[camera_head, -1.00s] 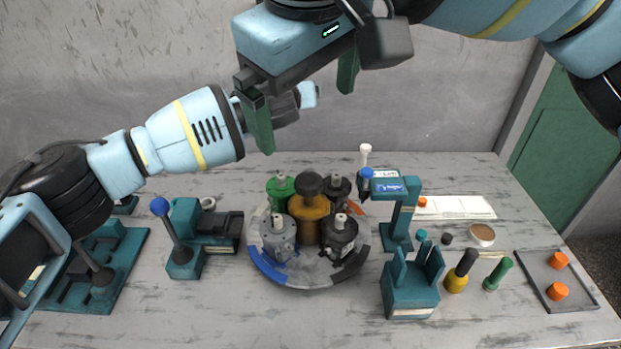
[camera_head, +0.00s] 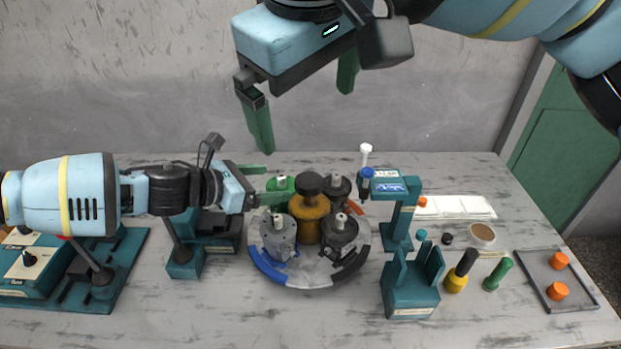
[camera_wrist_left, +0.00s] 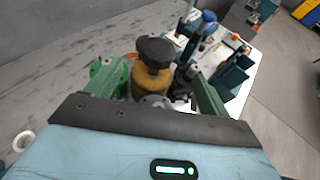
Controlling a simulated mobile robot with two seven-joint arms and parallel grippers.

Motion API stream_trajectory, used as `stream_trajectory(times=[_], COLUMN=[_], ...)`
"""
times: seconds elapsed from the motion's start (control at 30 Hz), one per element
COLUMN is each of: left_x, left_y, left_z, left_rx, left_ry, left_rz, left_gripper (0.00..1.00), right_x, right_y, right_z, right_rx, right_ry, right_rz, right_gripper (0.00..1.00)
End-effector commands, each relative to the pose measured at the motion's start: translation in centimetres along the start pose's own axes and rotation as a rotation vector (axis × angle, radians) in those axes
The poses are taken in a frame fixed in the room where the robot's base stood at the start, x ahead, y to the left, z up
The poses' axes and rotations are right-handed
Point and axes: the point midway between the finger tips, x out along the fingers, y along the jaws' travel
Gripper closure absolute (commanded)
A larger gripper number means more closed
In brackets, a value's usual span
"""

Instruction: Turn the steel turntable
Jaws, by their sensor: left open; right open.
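The round steel turntable (camera_head: 315,271) stands mid-table with coloured rim segments, blue at front left and black at front right. Its brass-coloured centre post with a dark knob (camera_head: 310,206) is ringed by a green-topped motor (camera_head: 281,186), a grey motor (camera_head: 278,235) and dark motors (camera_head: 340,232). My left gripper (camera_head: 268,184) is open at the turntable's left edge, its green fingers by the green and grey motors. In the left wrist view the post (camera_wrist_left: 152,75) shows between the spread fingers (camera_wrist_left: 158,88); contact cannot be told. My right gripper (camera_head: 305,105) is open and empty, high above the turntable.
A teal press (camera_head: 400,205) stands close right of the turntable, with a teal holder (camera_head: 411,285) in front. A teal fixture (camera_head: 185,262) stands left. The front table is clear.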

Motion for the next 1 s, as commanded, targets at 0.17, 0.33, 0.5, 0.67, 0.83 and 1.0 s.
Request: stream_trajectory(times=[0.17, 0.33, 0.5, 0.67, 0.83, 1.0], left_x=[1.1, 3.8, 6.9, 9.4, 11.1, 11.9], left_y=[0.0, -0.1, -0.1, -0.1, 0.0, 0.1], left_z=[0.0, 0.0, 0.0, 0.1, 0.1, 0.1], left_rx=[0.000, -0.001, -0.001, -0.001, -0.002, 0.000], left_ry=[0.000, 0.000, 0.000, -0.001, 0.000, 0.000], left_rz=[-0.001, 0.000, -0.001, 0.001, 0.001, 0.002], left_gripper=[0.19, 0.19, 0.19, 0.19, 0.19, 0.19], right_x=[0.0, 0.0, 0.0, 0.0, 0.0, 0.0], right_y=[0.0, 0.0, 0.0, 0.0, 0.0, 0.0], right_z=[0.0, 0.0, 0.0, 0.0, 0.0, 0.0], right_rx=[0.000, 0.000, 0.000, 0.000, 0.000, 0.000], right_ry=[0.000, 0.000, 0.000, 0.000, 0.000, 0.000], right_rz=[0.000, 0.000, 0.000, 0.000, 0.000, 0.000], right_gripper=[0.01, 0.01, 0.01, 0.01, 0.01, 0.01])
